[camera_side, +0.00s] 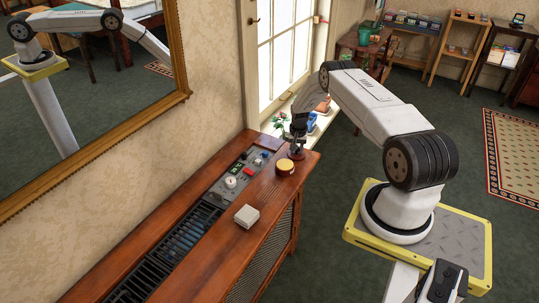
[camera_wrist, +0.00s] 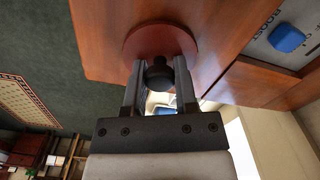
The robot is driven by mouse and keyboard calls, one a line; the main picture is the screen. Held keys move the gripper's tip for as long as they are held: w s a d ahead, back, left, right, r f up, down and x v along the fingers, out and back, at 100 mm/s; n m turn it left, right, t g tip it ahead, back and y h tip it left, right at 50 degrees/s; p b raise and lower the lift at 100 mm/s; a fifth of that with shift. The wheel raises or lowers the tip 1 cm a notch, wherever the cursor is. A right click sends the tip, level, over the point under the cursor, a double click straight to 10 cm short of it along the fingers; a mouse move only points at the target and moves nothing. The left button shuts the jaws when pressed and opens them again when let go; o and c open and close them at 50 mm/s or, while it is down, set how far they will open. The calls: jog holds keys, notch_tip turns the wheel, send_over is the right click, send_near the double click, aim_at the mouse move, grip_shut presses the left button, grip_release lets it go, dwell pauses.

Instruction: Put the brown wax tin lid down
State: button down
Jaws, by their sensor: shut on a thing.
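The brown wax tin lid (camera_wrist: 160,38) is a reddish-brown disc with a black knob (camera_wrist: 158,72), seen in the wrist view. My gripper (camera_wrist: 159,78) is shut on the lid, its two fingers on either side of the knob. In the side view my gripper (camera_side: 298,136) points down at the far end of the wooden cabinet top (camera_side: 262,197), with the lid (camera_side: 296,155) below it. I cannot tell whether the lid touches the wood. A round yellow tin (camera_side: 286,168) with a brown top stands just in front of the lid.
A small white block (camera_side: 247,215) sits nearer on the cabinet top. A recessed control panel (camera_side: 238,178) with knobs and a blue button (camera_wrist: 287,38) runs alongside. A windowsill with plants and pots (camera_side: 283,122) lies behind. The front wooden strip past the block is clear.

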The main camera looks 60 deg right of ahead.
jog(key=shift+c, duration=2)
grip_release()
jog(key=shift+f, duration=0.15)
jog(key=shift+r, duration=0.2)
notch_tip(320, 180, up, 12)
